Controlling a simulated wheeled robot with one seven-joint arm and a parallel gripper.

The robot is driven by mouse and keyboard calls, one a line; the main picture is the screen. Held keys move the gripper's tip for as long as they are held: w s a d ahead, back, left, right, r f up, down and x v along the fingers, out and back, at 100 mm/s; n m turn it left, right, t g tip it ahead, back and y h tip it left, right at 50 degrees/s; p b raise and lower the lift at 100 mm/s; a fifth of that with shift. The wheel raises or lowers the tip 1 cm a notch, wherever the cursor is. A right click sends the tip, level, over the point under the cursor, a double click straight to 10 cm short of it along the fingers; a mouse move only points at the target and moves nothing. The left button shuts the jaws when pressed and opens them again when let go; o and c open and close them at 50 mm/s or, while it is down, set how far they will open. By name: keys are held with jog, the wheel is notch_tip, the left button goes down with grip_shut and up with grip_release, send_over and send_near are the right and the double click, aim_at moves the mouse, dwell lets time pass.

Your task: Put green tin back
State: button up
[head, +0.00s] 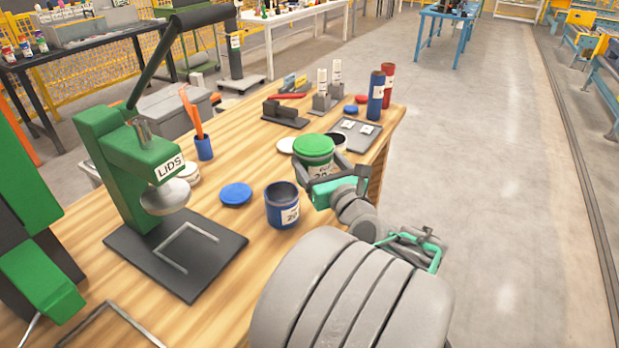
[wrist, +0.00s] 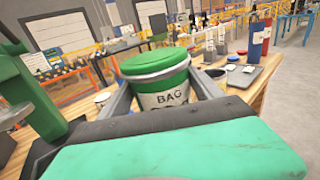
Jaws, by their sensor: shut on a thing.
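The green tin (head: 314,153) with its green lid on stands upright between the fingers of my gripper (head: 322,176) near the right edge of the wooden table.
An open blue tin (head: 283,207) stands just left of my gripper, with a blue lid (head: 236,194) beside it. A green lid press (head: 135,175) stands at left. Behind are a dark open tin (head: 337,141), a grey tray (head: 357,133) and tall bottles (head: 376,97).

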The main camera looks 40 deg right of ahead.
jog(key=w+d+f+b, duration=0.1)
jog(key=w+d+f, duration=0.1)
jog(key=w+f, duration=0.1)
jog(key=w+d+f+b, duration=0.2)
jog(key=w+f, duration=0.1)
jog(key=f, duration=0.2)
jog(key=w+d+f+b, duration=0.1)
jog(key=w+d+f, duration=0.2)
jog(key=f, duration=0.1)
jog(key=shift+w+f+b, duration=0.15)
jog(key=shift+w+b, duration=0.15)
jog(key=shift+w, duration=0.05)
